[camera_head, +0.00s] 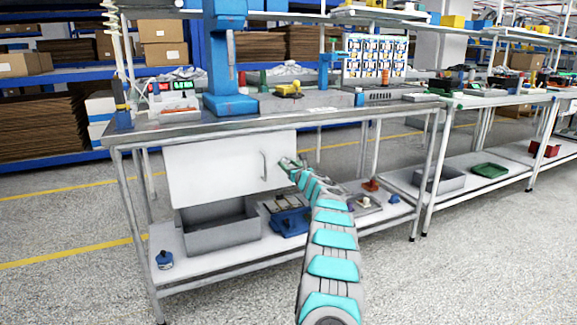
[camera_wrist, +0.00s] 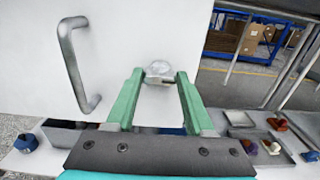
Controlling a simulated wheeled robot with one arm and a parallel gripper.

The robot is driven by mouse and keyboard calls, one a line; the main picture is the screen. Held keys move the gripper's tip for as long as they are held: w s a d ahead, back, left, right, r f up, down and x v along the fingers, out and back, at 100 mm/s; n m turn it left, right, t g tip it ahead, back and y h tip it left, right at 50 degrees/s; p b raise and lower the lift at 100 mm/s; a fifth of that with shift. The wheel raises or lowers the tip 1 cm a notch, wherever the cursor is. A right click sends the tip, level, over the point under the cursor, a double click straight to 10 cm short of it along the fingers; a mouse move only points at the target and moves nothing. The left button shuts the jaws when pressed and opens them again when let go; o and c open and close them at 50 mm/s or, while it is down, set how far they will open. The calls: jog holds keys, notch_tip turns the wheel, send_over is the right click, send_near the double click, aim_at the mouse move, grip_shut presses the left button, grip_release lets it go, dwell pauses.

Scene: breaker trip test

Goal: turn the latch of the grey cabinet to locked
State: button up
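The pale grey cabinet (camera_head: 215,172) hangs under the workbench, its front door closed. It fills the upper left of the wrist view (camera_wrist: 115,50). A curved bar handle (camera_wrist: 72,65) is on the door, left of a small round metallic latch (camera_wrist: 158,70) near the door's right edge. My gripper (camera_head: 287,163) reaches the right side of the door, and its two green fingers (camera_wrist: 160,75) are open. The latch shows between the fingertips, with a gap visible on each side. I cannot tell how far ahead of the tips it lies or which way it is turned.
The workbench top (camera_head: 300,108) runs above the cabinet, and a table leg (camera_head: 430,175) stands right of my arm. On the lower shelf are a grey bin (camera_head: 222,235), a blue object (camera_head: 290,222) and a tray of small parts (camera_head: 366,203).

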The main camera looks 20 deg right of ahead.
grip_shut()
jog(key=shift+n+b, duration=0.3)
jog(key=shift+b, duration=0.05)
jog(key=shift+f+n+b, duration=0.1)
jog(key=shift+n+b, duration=5.35)
jog(key=shift+n, duration=3.15)
jog(key=shift+a, duration=0.1)
